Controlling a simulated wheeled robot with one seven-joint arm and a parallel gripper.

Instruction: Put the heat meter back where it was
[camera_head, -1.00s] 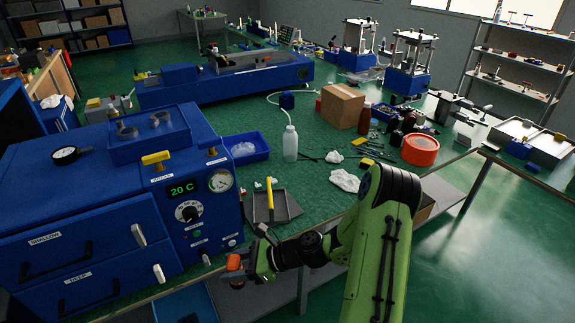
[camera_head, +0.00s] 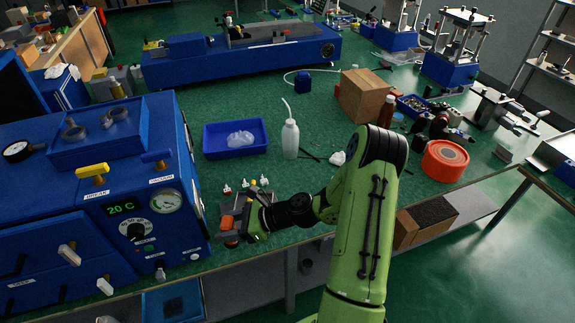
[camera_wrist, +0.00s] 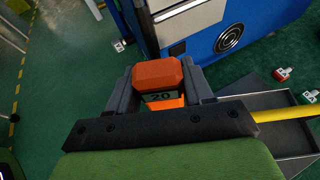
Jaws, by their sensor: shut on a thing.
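The heat meter is a small orange block with a dark display reading 20. It shows between my fingers in the wrist view (camera_wrist: 160,78) and in the head view (camera_head: 228,222). My gripper (camera_head: 236,228) is shut on it, at the bench's front edge just right of the blue oven. In the wrist view, the two grey fingers of my gripper (camera_wrist: 160,90) press its sides. A grey tray (camera_wrist: 262,102) lies below and to the right in the wrist view, with a yellow handle (camera_wrist: 285,113) across it. My arm hides most of this tray in the head view.
The blue oven (camera_head: 118,256) with its 20 C display stands close on the left. Small red, white and yellow items (camera_head: 245,184) lie behind my gripper. A blue bin (camera_head: 215,152), a white bottle (camera_head: 290,139) and an orange round tin (camera_head: 445,160) stand farther back.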

